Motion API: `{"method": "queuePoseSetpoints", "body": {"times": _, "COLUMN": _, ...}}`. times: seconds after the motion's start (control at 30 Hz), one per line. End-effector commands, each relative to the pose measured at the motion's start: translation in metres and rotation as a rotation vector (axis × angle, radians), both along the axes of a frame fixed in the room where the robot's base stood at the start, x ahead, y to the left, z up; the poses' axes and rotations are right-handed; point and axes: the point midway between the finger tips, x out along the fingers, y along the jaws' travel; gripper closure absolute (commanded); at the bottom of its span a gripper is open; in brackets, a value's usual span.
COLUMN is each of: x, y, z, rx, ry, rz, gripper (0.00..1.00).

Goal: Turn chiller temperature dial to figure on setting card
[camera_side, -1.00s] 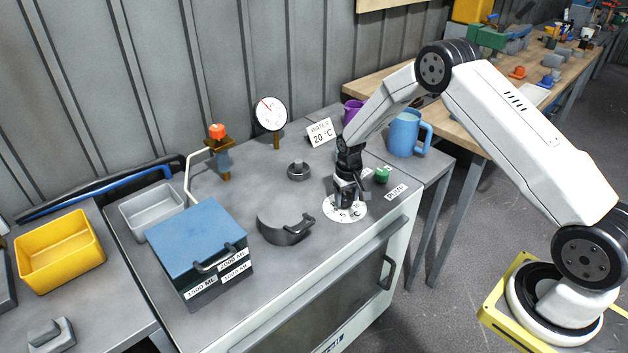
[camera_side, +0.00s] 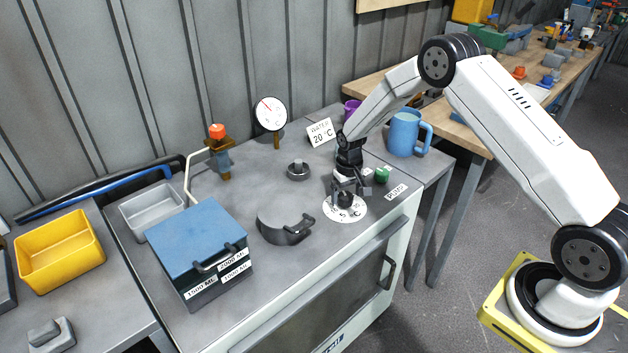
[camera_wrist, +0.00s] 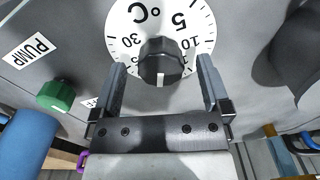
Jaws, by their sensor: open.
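The setting card (camera_side: 321,132) reads "WATER 20 °C" and stands at the back of the chiller top. The white temperature dial (camera_side: 345,213) lies near the front right edge, with a dark knob (camera_wrist: 161,60) at its centre. In the wrist view the knob's white pointer mark faces the bottom of the picture, between the 10 side and the 30 side; the figure there is hidden or unreadable. My gripper (camera_wrist: 162,68) is open, one finger on each side of the knob, with visible gaps. In the side view it is directly above the dial.
A round gauge (camera_side: 270,113) with a red needle stands behind. A green button (camera_wrist: 56,96) by a "PUMP" label sits beside the dial. A dark curved part with a handle (camera_side: 284,230), a blue-lidded box (camera_side: 196,238) and a blue mug (camera_side: 404,133) are nearby.

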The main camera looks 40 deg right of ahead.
Motion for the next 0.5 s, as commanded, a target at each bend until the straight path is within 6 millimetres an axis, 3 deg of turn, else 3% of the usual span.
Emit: {"method": "queuePoseSetpoints", "body": {"times": 0.5, "x": 0.0, "y": 0.0, "z": 0.058, "rx": -0.001, "ry": -0.002, "rz": 0.0, "gripper": 0.02}}
